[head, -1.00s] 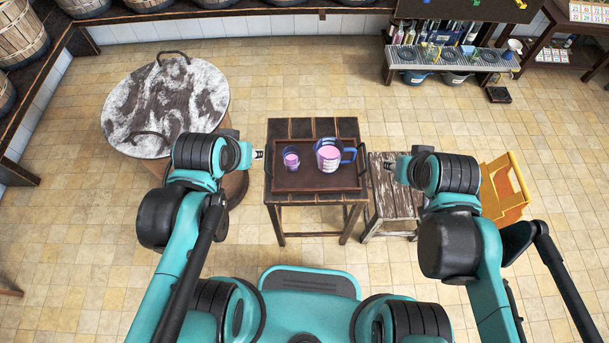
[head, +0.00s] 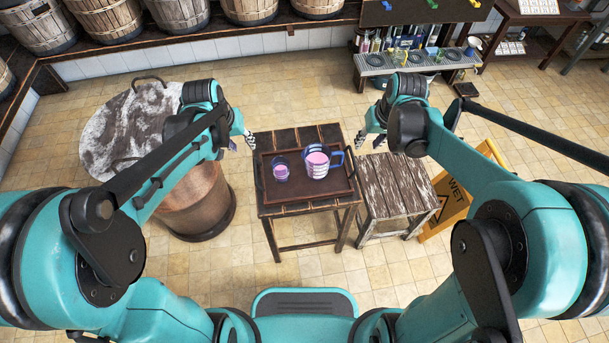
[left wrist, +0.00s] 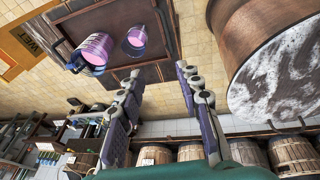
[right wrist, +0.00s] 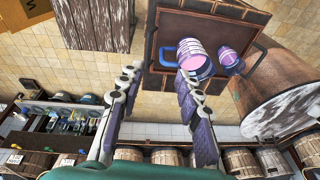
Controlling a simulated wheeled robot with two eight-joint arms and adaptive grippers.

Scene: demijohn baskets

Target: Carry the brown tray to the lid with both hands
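The brown tray (head: 306,184) lies flat on a small dark table. It carries a small pink-filled cup (head: 281,170) and a larger blue-handled pink-filled jug (head: 317,160). The round, marbled grey-white lid (head: 125,125) with dark handles sits on a copper vat to the left, partly hidden by my left arm. My left gripper (head: 249,141) is open and empty near the tray's left end; its spread fingers show in the left wrist view (left wrist: 158,72). My right gripper (head: 362,138) is open and empty near the right end; the right wrist view (right wrist: 156,70) shows its fingers apart.
The table (head: 310,220) stands beside a worn wooden stool (head: 397,190) on its right. A yellow wet-floor sign (head: 450,200) is further right. The copper vat (head: 195,205) stands close on the left. Wooden barrels line the back wall, and tiled floor in front is open.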

